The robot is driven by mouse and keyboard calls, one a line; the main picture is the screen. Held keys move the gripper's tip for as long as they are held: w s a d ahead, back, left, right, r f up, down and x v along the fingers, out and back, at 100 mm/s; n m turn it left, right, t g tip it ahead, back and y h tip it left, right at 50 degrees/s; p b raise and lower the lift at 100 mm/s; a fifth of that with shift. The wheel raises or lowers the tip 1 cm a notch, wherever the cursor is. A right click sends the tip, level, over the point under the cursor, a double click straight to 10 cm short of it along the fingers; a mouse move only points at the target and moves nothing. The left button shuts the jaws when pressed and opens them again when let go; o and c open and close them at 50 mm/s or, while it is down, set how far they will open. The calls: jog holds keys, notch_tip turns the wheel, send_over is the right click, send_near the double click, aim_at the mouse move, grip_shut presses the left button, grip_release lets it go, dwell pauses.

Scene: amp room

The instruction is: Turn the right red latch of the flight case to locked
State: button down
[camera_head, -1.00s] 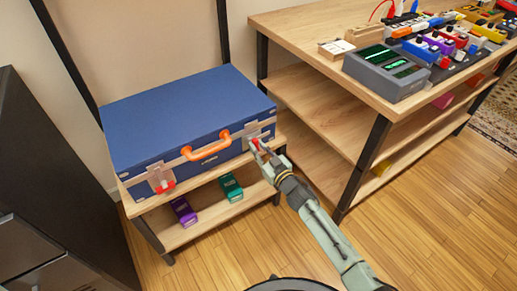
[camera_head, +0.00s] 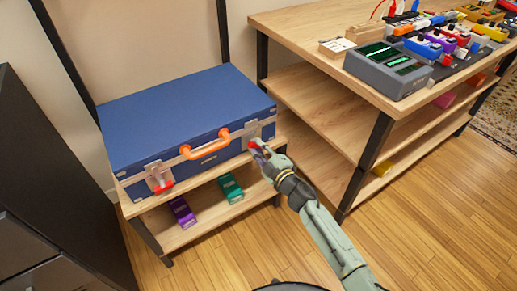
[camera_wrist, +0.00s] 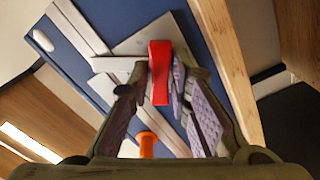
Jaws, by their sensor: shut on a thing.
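The blue flight case (camera_head: 185,110) lies closed on the low wooden rack, with an orange handle (camera_head: 205,145) at the middle of its front. The right red latch (camera_head: 253,144) is on a metal plate at the case's front right, partly covered by my gripper (camera_head: 259,149). In the wrist view, the red latch (camera_wrist: 160,72) stands between the two purple-padded fingers of my gripper (camera_wrist: 160,88), which is shut on it. The left red latch (camera_head: 162,186) is at the case's front left, clear of the gripper.
Purple (camera_head: 182,211) and green (camera_head: 230,187) boxes sit on the rack's lower shelf. A wooden workbench (camera_head: 300,30) with several pedals and a grey device (camera_head: 388,70) stands on the right. A dark cabinet (camera_head: 50,190) is at the left. The floor in front is clear.

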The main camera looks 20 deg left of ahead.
jog(key=n+b, duration=0.1)
jog(key=n, duration=0.5)
dwell(0.6)
jog(key=c, duration=1.5)
grip_release()
jog(key=shift+o, duration=0.2)
jog(key=v, duration=1.2)
